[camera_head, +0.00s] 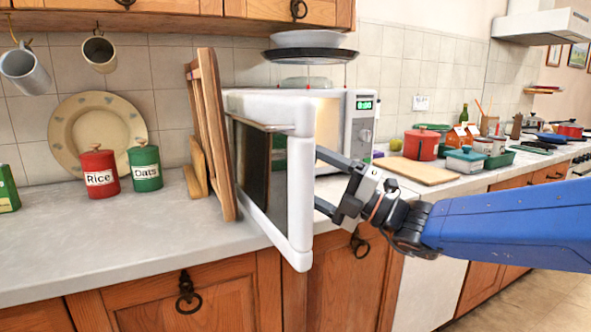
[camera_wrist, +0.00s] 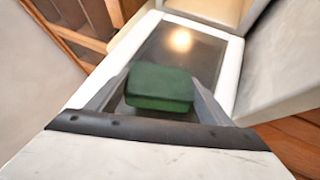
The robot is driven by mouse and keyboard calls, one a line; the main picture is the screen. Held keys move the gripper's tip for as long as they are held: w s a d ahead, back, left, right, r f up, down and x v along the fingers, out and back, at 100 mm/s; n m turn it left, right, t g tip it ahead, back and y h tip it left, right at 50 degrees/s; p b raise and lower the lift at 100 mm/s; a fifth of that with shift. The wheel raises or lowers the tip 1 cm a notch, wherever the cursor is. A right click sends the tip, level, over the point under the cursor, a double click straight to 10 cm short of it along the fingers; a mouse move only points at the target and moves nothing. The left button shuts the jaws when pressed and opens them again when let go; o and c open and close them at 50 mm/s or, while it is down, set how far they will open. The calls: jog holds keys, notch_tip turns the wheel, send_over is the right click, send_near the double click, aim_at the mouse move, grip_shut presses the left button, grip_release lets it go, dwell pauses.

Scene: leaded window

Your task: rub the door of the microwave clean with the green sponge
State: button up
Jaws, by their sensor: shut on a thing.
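The microwave (camera_head: 352,133) stands on the counter against the tiled wall, with a lit green display. Its door (camera_head: 299,200) is swung open toward the front, white-framed with a dark window. My gripper (camera_head: 325,180) reaches in from the right, behind the open door, so its fingertips are hidden in the head view. In the wrist view my gripper (camera_wrist: 160,95) is shut on the green sponge (camera_wrist: 160,87). The sponge is in front of the door's dark window (camera_wrist: 180,52). I cannot tell whether it touches the door.
Wooden boards (camera_head: 212,135) lean upright close to the door's left side. A red Rice tin (camera_head: 99,172) and a green Oats tin (camera_head: 145,168) stand further left. A chopping board (camera_head: 417,170) lies to the right. The front left counter is clear.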

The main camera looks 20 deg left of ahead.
jog(key=shift+s+d, duration=0.2)
jog(key=shift+d, duration=0.1)
jog(key=w+d, duration=0.2)
jog(key=w, duration=0.3)
jog(key=shift+w+d, duration=0.25)
dwell(0.4)
jog(key=shift+w, duration=0.1)
jog(key=shift+w+d, duration=0.3)
jog(key=shift+w, duration=0.35)
jog(key=shift+w+d, duration=0.3)
jog(key=shift+w, duration=0.3)
